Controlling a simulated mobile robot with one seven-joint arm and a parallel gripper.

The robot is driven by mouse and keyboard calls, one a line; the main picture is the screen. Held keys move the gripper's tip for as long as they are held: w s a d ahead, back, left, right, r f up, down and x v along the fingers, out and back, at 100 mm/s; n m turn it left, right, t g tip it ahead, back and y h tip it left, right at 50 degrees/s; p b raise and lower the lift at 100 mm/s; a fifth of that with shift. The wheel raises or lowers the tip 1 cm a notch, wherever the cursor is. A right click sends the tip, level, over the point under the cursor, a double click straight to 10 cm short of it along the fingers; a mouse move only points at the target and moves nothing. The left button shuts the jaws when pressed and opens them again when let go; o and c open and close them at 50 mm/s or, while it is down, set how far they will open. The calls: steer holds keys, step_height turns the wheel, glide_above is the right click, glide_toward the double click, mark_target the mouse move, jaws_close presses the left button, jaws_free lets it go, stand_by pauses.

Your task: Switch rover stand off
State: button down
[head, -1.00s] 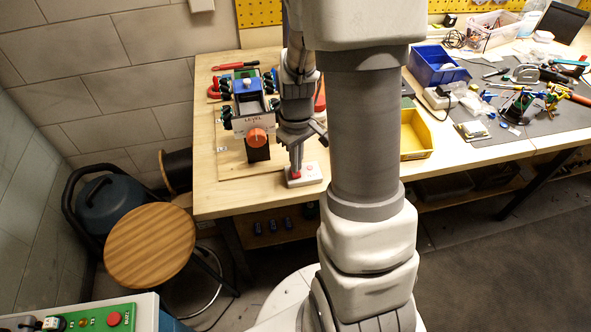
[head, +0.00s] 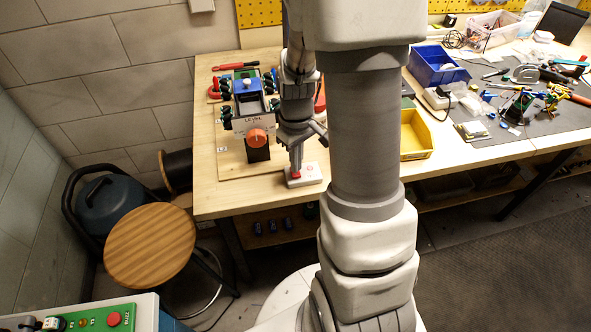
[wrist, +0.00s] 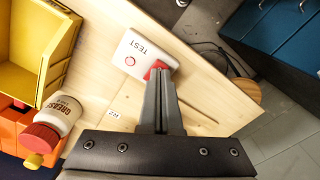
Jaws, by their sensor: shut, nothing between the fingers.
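A white box (head: 312,175) marked TEST lies at the front edge of the bench. It also shows in the wrist view (wrist: 135,47), with a small round red light and a red switch (wrist: 154,68) on its top. My gripper (head: 296,169) is shut and empty, pointing down at the red switch. In the wrist view its fingertips (wrist: 161,73) overlap the switch and hide part of it; I cannot tell whether they touch it. Left of the gripper is a stand with a panel marked LEVEL (head: 253,124), an orange-red knob (head: 256,136) and a blue wheeled rover (head: 248,100).
A yellow bin (head: 415,143) and a blue bin (head: 436,66) stand right of my arm. In the wrist view a bottle marked GREASE (wrist: 62,112) stands left of my gripper. A wooden stool (head: 150,245) is at the bench's left. Tools crowd the grey mat (head: 490,135).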

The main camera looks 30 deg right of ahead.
steer(key=shift+f+b, duration=0.8)
steer(key=shift+f, duration=0.2)
stand_by(0.8)
steer(key=shift+r, duration=0.15)
steer(key=shift+r+p, duration=2.65)
steer(key=shift+r, duration=0.75)
step_height(320, 180, up, 13)
steer(key=m+t, duration=0.1)
steer(key=t, duration=0.2)
glide_above(296, 175)
steer(key=s+a, duration=0.3)
steer(key=a, duration=0.2)
steer(key=s+a+r+m+t, duration=0.1)
steer(key=s+a+r+t, duration=0.1)
steer(key=s+a+r, duration=0.3)
steer(key=s+r, duration=0.3)
steer(key=s, duration=0.1)
steer(key=shift+a+r+m+t, duration=0.25)
steer(key=shift+r+m+t, duration=0.05)
steer(key=shift+m, duration=0.1)
